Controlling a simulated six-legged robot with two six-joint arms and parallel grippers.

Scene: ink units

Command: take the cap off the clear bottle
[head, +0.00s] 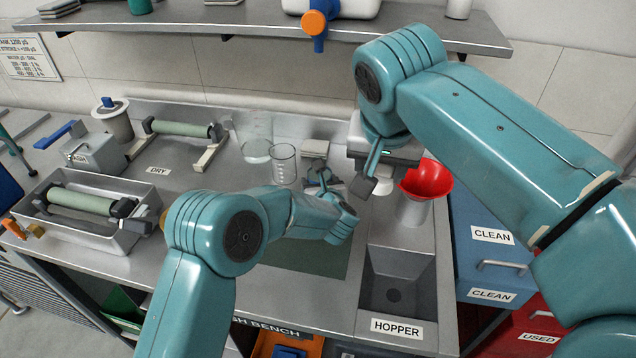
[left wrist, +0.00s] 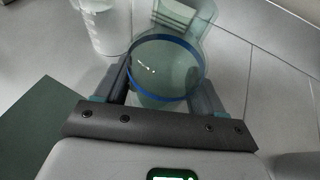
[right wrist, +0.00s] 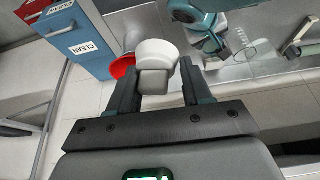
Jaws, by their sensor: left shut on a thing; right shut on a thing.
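The clear bottle (left wrist: 168,70), greenish with a blue band, stands between the fingers of my left gripper (left wrist: 166,98), which is shut on it. Its top runs toward the upper edge of the left wrist view. In the head view my left gripper (head: 322,182) is partly hidden by its own wrist, and I cannot clearly make out the bottle. My right gripper (right wrist: 158,92) is shut on a white cap (right wrist: 157,52) with a grey block-like part, apart from the bottle. In the head view, my right gripper (head: 373,178) is beside the red funnel.
A red funnel (head: 428,178) stands in a pale container right of my right gripper. A clear beaker (head: 284,165) and a clear vessel (head: 256,150) stand left of my left gripper. The hopper (head: 395,285) lies in front. A shelf (head: 200,20) runs along the back wall.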

